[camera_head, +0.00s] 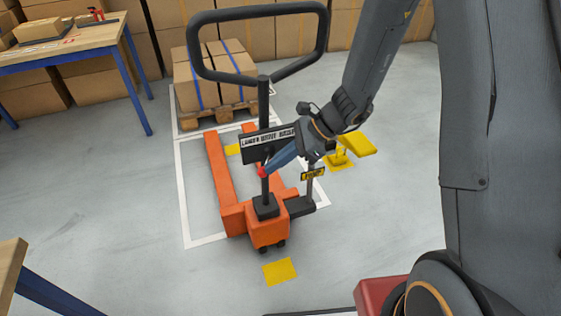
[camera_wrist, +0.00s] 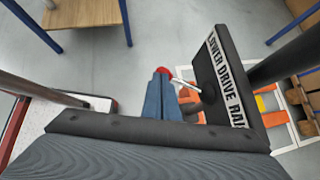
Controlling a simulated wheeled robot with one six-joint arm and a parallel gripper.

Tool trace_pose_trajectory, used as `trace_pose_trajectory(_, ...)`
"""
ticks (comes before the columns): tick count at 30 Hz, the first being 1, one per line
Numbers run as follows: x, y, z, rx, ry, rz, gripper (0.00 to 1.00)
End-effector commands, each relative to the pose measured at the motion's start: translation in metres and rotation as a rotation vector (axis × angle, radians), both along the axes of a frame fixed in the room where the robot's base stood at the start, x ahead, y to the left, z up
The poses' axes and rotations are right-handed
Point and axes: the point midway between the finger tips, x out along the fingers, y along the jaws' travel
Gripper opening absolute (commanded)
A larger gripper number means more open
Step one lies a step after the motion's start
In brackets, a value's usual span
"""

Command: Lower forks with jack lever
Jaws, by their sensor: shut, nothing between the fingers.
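The orange pallet jack (camera_head: 268,231) stands on the grey floor, with its forks (camera_head: 220,178) pointing away toward the back. Its black loop handle (camera_head: 258,8) rises upright. A black plate (camera_head: 258,150) on the handle's shaft reads LOWER DRIVE RAISE; it fills the right of the wrist view (camera_wrist: 222,80). The jack lever (camera_wrist: 184,82) is a thin pale rod with a red knob (camera_wrist: 162,70), also visible in the head view (camera_head: 262,171). My gripper (camera_head: 270,168) is shut, its blue fingers (camera_wrist: 162,88) right by the knob. Contact is unclear.
A wooden pallet (camera_head: 218,113) with strapped boxes stands behind the forks. White lines (camera_head: 184,205) frame the floor bay. A wooden table (camera_head: 90,43) is at the back left, another table corner at the lower left.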

Motion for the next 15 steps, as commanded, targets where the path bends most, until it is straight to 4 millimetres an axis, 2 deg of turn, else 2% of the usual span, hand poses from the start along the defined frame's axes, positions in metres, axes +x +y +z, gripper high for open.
trace_pose_trajectory(8, -0.0003, -0.0003, -0.0006, 0.000, 0.001, 0.001, 0.00)
trace_pose_trajectory(15, 0.0031, -0.0086, -0.0003, 0.000, 0.001, -0.001, 0.00)
